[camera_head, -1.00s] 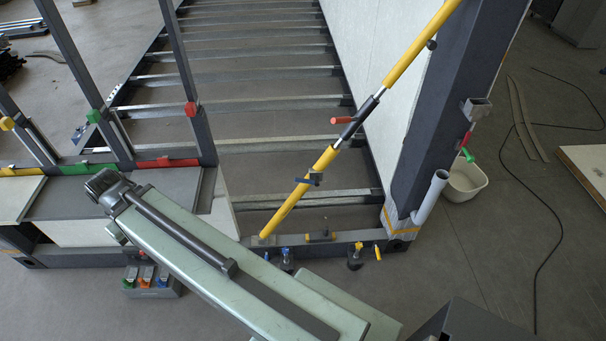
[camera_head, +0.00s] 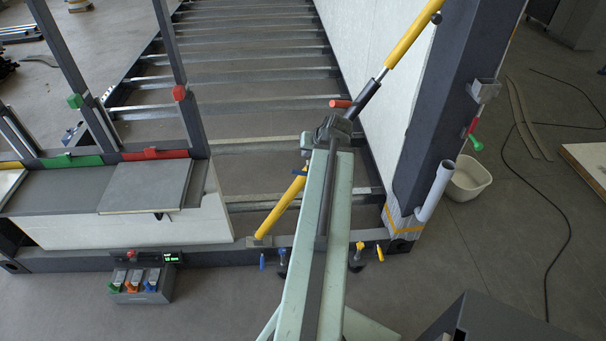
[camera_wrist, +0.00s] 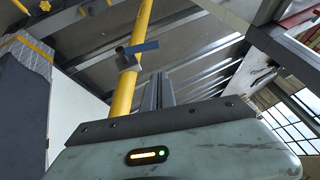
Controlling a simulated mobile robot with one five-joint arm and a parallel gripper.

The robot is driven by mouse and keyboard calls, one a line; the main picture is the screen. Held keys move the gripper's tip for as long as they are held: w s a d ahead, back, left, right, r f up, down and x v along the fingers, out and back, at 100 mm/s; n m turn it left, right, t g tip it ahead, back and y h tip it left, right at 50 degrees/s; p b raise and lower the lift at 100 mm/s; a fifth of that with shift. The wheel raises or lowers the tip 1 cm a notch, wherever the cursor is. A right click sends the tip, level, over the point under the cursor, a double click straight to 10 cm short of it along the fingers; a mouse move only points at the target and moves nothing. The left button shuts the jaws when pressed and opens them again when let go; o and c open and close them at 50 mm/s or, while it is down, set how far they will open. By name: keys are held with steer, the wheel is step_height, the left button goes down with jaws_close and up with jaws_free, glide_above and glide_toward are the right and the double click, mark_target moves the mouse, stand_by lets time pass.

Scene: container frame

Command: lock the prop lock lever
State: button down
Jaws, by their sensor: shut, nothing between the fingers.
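A yellow diagonal prop (camera_head: 409,40) leans across the frame, with a dark sleeve in its middle. A red-ended lever (camera_head: 341,103) sticks out to the left from the sleeve. A blue lever on a grey clamp sits lower on the prop; the wrist view shows this blue lever (camera_wrist: 139,47) and the yellow tube (camera_wrist: 122,95) clearly. I cannot tell which one is the lock lever. In the head view my arm covers part of the lower prop and clamp. My gripper (camera_wrist: 159,78) is shut and empty, right of the prop and apart from the blue lever.
A bench with green (camera_head: 70,161) and red (camera_head: 153,154) strips stands left. A small box with coloured levers (camera_head: 140,287) is on the floor before it. A dark post (camera_head: 453,110) and white panel stand right of the prop.

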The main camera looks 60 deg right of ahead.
steer(key=shift+s+d+m, duration=0.3)
steer(key=shift+s+d, duration=0.55)
steer(key=shift+s, duration=0.2)
steer(key=b+x, duration=0.8)
steer(key=x, duration=0.3)
steer(key=shift+s+b, duration=0.25)
steer(key=shift+b, duration=0.15)
steer(key=f+b, duration=0.1)
steer(key=a+f+b, duration=0.1)
steer(key=shift+w+a+f+b, duration=0.1)
steer(key=shift+w+f+b, duration=0.1)
steer(key=shift+f+b, duration=0.15)
steer(key=shift+a+f, duration=0.1)
steer(key=shift+a, duration=0.05)
